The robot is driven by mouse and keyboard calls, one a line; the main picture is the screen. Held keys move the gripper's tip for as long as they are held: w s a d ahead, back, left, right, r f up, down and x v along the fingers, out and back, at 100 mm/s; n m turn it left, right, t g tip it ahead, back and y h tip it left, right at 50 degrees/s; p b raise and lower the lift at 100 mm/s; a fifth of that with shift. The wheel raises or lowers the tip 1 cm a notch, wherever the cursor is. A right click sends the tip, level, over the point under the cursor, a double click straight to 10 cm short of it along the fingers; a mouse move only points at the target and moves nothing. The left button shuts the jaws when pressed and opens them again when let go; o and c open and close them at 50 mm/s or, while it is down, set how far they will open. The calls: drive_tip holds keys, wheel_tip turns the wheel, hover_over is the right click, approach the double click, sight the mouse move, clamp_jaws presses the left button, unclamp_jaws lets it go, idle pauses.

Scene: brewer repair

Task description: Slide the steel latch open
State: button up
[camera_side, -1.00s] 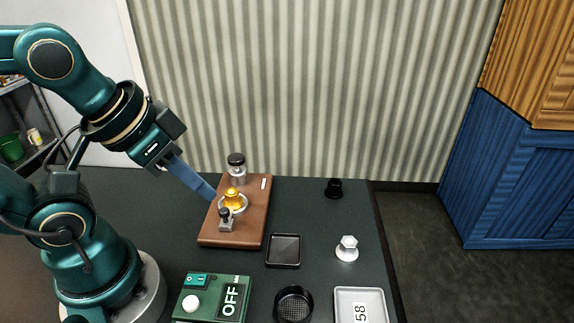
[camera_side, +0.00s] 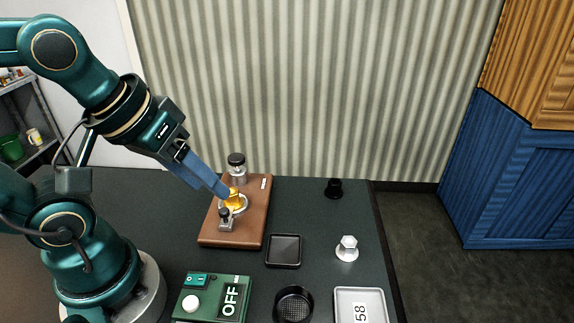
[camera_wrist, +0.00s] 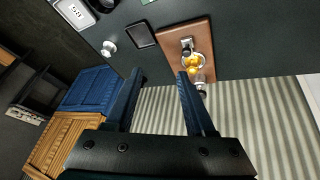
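The steel latch (camera_side: 226,225) with a black knob sits at the front part of a brown wooden board (camera_side: 240,239). In the wrist view the latch (camera_wrist: 187,44) shows near the right finger. Behind it a brass part (camera_side: 238,204) sits in a steel ring, partly covered by my fingers in the side view. My gripper (camera_wrist: 160,73) is open and empty in the wrist view, its fingers wide apart. In the side view my gripper (camera_side: 226,193) is over the brass part, just behind the latch. Whether it touches anything I cannot tell.
A black-capped jar (camera_side: 237,168) stands at the board's back. To the right lie a black square tray (camera_side: 283,251), a white knobbed piece (camera_side: 347,249) and a black cap (camera_side: 334,188).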

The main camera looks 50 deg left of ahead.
sight(224, 210)
drive_tip(key=w+a+f+n+g, duration=0.1)
drive_tip(key=n, duration=0.3)
drive_tip(key=w+a+f+n+g, duration=0.2)
drive_tip(key=n, duration=0.3)
drive_tip(key=w+a+f+n+g, duration=0.1)
drive_tip(key=w+f+n+g, duration=0.1)
drive_tip(key=n, duration=0.3)
drive_tip(key=shift+a, duration=0.4)
drive_tip(key=shift+a+f+g, duration=0.2)
drive_tip(key=shift+f+g, duration=0.1)
drive_tip(key=shift+f, duration=2.75)
clamp_jaws()
drive_tip(key=shift+r, duration=0.1)
